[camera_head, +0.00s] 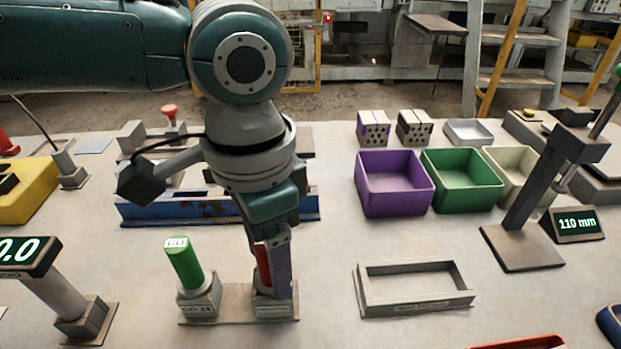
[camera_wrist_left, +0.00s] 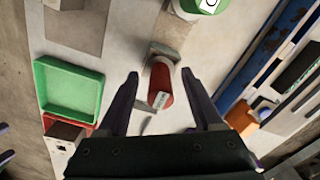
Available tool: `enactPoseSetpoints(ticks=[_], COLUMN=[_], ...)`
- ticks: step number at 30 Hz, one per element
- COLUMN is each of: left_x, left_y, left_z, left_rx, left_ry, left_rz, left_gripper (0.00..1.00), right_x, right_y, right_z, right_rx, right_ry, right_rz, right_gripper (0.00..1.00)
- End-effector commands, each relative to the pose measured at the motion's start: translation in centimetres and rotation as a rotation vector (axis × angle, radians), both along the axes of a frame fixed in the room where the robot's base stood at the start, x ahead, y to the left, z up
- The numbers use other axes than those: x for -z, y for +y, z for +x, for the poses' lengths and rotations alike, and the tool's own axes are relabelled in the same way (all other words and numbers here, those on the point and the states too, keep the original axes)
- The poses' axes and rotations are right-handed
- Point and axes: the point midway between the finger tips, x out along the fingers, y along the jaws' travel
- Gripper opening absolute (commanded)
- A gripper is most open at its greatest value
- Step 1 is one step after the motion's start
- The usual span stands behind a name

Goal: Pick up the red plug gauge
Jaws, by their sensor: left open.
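The red plug gauge (camera_head: 262,265) stands in the right block of a small stand (camera_head: 233,317) in the head view, partly hidden by my left gripper. My left gripper (camera_head: 272,272) points down at it, with a finger in front of the gauge. In the left wrist view the red gauge (camera_wrist_left: 163,84) lies between the two spread fingers of my left gripper (camera_wrist_left: 160,78), with gaps at both sides. A green plug gauge (camera_head: 184,262), marked GO, stands in the left block of the same stand; its green end shows in the wrist view (camera_wrist_left: 196,6). My right gripper is not in view.
An empty grey frame tray (camera_head: 415,306) lies to the right of the stand. Purple (camera_head: 394,209), green (camera_head: 465,200) and cream (camera_head: 510,160) bins stand behind it. A post with a 110 mm display (camera_head: 575,224) is at right. A rusty blue rail (camera_head: 150,214) lies behind the stand.

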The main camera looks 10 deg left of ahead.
Motion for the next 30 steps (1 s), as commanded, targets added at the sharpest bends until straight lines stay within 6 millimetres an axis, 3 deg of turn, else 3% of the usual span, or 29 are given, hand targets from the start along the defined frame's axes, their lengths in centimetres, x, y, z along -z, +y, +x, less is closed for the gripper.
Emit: enactPoseSetpoints(ticks=[6, 23, 30], left_x=[0.03, 0.00, -0.01], left_y=[-0.01, 0.01, 0.01], left_z=[0.00, 0.01, 0.01], left_rx=[0.001, 0.000, 0.000], left_ry=[0.000, 0.000, 0.000], left_rz=[0.000, 0.000, 0.000], left_gripper=[0.65, 0.02, 0.00], right_x=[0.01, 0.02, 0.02], right_y=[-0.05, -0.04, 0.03], right_z=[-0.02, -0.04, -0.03], right_rx=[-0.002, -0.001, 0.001], right_ry=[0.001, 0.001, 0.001], right_rz=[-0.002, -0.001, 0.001], right_gripper=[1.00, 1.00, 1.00])
